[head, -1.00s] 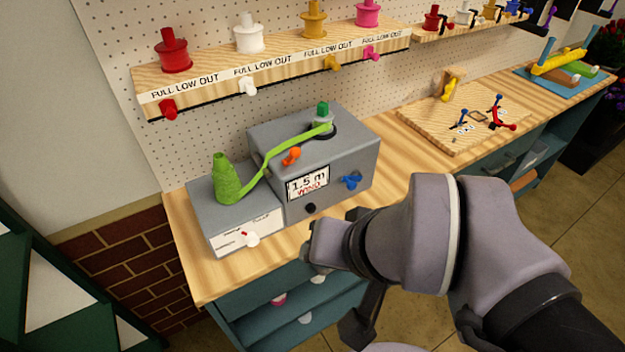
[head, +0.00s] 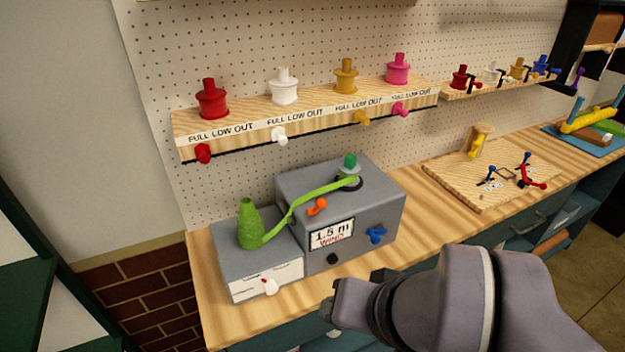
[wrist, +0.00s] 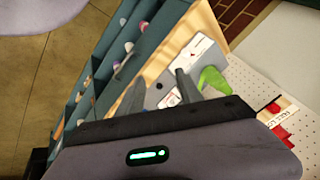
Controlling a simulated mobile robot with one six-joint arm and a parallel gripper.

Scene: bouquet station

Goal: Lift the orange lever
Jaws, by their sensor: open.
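The orange lever (head: 317,206) sits on the upper front edge of the grey winding machine (head: 378,205), above its display and beside the green ribbon. I cannot make the lever out in the wrist view. My gripper (head: 330,308) is in front of the machine, apart from the lever, at the bench's front edge; its fingers are hard to see there. In the wrist view my gripper (wrist: 160,82) is open and empty, with part of the grey machine (wrist: 160,92) showing beyond and between its fingers.
A green ribbon (head: 290,218) runs from a green cone (head: 249,225) to the machine's top. A blue knob (head: 376,236), black knob (head: 333,259) and white knob (head: 268,286) stick out at the front. A shelf of spools (head: 225,133) hangs above. A wooden board (head: 470,182) lies right.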

